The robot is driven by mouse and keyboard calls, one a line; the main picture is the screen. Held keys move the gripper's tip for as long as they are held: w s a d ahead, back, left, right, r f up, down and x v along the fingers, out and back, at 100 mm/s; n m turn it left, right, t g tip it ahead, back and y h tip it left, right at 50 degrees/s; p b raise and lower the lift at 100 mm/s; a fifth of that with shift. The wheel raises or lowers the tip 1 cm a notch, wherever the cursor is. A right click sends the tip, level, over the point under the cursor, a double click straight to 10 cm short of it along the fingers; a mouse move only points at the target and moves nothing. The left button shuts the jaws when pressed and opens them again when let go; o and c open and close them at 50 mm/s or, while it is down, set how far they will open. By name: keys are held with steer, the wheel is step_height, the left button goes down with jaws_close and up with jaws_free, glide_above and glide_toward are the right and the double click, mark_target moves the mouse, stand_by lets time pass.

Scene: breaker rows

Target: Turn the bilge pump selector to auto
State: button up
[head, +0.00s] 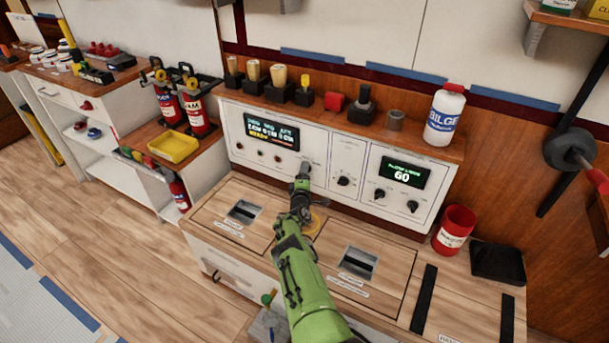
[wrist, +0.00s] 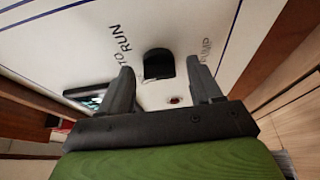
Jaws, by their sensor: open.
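In the wrist view a black knob (wrist: 158,63) sits on the white panel, with printed words at its sides, "TO RUN" on one and "PUMP" on the other. I take it for the bilge pump selector; the full label is not readable. My gripper (wrist: 159,68) is open, with one dark finger on each side of the knob in the picture. I cannot tell whether either finger touches it. In the head view my gripper (head: 303,172) is at the lower middle of the white panel (head: 315,143) and hides part of it.
Other black knobs (head: 344,181) sit right of my gripper, below and beside a display reading 60 (head: 402,173). A left display (head: 271,131) is lit. The shelf above holds several levers and a white BILGE bottle (head: 444,114). A wooden counter with recessed hatches (head: 358,262) lies below.

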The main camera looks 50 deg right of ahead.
steer(key=p+v, duration=1.1)
steer(key=v, duration=0.4)
steer(key=shift+s+a, duration=0.2)
steer(key=shift+a, duration=0.15)
steer(key=shift+w+r, duration=0.1)
steer(key=shift+r, duration=0.05)
